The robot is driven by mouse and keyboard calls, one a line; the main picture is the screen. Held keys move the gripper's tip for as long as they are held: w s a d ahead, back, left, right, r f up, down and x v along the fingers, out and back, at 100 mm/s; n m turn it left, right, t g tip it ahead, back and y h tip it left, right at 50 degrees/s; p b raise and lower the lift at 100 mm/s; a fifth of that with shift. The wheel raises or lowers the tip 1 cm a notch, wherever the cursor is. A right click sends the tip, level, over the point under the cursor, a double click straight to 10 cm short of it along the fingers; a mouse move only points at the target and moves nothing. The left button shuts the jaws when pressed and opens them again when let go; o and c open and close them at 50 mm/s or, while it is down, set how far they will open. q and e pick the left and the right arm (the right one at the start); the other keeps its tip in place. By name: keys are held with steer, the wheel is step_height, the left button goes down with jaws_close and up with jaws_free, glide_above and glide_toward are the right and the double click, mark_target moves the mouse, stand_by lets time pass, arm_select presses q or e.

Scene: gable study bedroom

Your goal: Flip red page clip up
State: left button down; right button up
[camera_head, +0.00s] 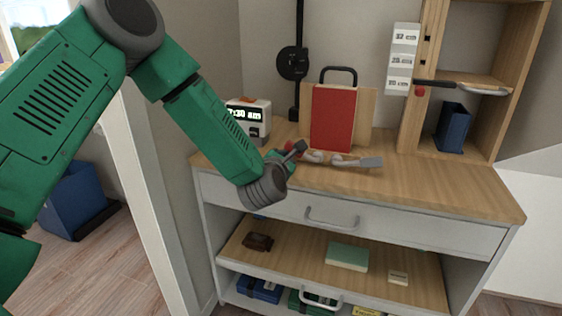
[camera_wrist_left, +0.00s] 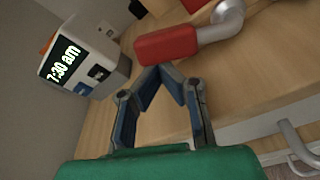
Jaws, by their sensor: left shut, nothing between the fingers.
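The red page clip (camera_wrist_left: 166,43) shows in the left wrist view as a red block on the end of a bent grey arm. In the head view, a small red part of it (camera_head: 291,146) shows beside my left gripper, at the foot of the red book (camera_head: 333,119). The clip lies low, roughly level with the wooden top. My left gripper (camera_head: 300,149) is shut and empty. Its fingertips (camera_wrist_left: 165,72) are close to the clip's near edge; I cannot tell whether they touch. A grey clip with a flat tab (camera_head: 370,162) lies to the right. My right gripper is out of view.
A white clock (camera_head: 249,121) stands left of the book. A wooden shelf unit (camera_head: 407,133) with a red-knobbed lever (camera_head: 420,91) stands at right. The cabinet's right top (camera_head: 450,188) is clear. A drawer handle (camera_head: 331,222) juts out below.

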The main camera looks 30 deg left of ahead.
arm_select(q)
steer(key=shift+d+r+m+p, duration=0.2)
steer(key=shift+r+m+p, duration=0.3)
steer(key=shift+r+m, duration=0.25)
steer(key=m, duration=0.1)
steer(key=d+r+m+y+p, duration=0.1)
steer(key=r+m+p, duration=0.1)
steer(key=shift+w+d, duration=0.2)
steer(key=shift+w, duration=0.05)
steer(key=shift+w+d+r+m+t+y+p, duration=0.15)
steer(key=shift+d+r+m+t+y+p, duration=0.4)
steer(key=shift+m, duration=0.7)
steer(key=shift+w+d+r+m, duration=0.15)
steer(key=shift+d+r+m, duration=0.2)
steer(key=shift+d+m, duration=0.5)
steer(key=shift+w+d+r+p, duration=0.1)
steer(key=shift+d+r+p, duration=0.1)
steer(key=shift+p, duration=0.1)
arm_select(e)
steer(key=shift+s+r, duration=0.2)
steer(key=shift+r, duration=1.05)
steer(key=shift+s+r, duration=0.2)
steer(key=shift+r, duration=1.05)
arm_select(q)
steer(key=shift+d, duration=0.1)
steer(key=shift+f, duration=0.1)
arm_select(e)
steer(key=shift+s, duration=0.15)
